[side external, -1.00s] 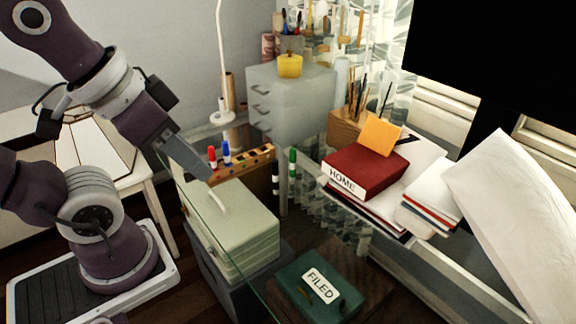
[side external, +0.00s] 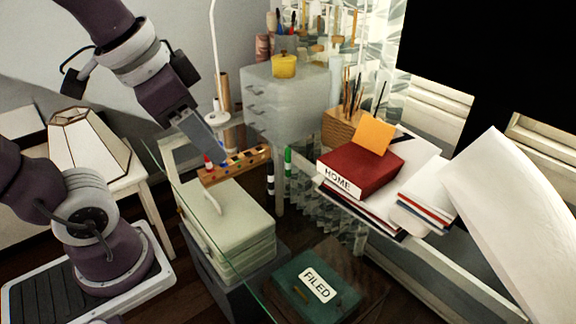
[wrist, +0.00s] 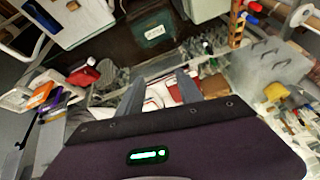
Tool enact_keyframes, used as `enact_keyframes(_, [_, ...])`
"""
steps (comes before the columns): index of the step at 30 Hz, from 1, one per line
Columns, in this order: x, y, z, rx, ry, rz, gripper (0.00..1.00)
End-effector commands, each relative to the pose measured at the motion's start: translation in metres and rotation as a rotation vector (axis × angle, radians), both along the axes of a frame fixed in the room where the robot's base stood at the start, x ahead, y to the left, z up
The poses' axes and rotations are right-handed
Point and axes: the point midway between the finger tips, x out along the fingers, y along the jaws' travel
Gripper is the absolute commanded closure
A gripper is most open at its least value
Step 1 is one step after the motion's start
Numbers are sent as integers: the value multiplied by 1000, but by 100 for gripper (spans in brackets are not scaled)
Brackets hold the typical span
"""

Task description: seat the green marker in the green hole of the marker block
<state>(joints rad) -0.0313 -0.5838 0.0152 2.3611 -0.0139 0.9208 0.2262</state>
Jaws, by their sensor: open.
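The green marker (side external: 288,159) stands upright on the glass desk, right of the marker block, in the side view; a small green shape, likely it, shows in the wrist view (wrist: 206,46). The wooden marker block (side external: 240,166) has a row of coloured holes; it also shows in the wrist view (wrist: 237,26). A red marker (side external: 207,161) and a blue marker stand at its left end; the blue one is mostly hidden behind my fingers in the side view. My gripper (wrist: 158,92) is open and empty, with its fingertips near the block's left part in the side view.
A pale green box (side external: 232,225) stands in front of the block. A black-and-white marker (side external: 270,185) is near the green one. Grey drawers (side external: 285,105) stand behind. A red HOME book (side external: 360,170) lies right, and a green FILED box (side external: 315,285) in front.

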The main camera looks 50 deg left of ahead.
Motion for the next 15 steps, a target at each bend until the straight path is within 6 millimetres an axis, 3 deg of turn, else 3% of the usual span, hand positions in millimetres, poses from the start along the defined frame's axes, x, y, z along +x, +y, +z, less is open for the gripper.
enact_keyframes(3, [83, 24, 14, 115, 98, -271, 57])
enact_keyframes(7, [177, 67, -8, 229, 194, -624, 57])
enact_keyframes(9, [222, 95, -37, 277, 242, -825, 57])
enact_keyframes(12, [272, 138, -93, 325, 297, -1112, 57])
enact_keyframes(15, [301, 170, -150, 350, 327, -1360, 57])
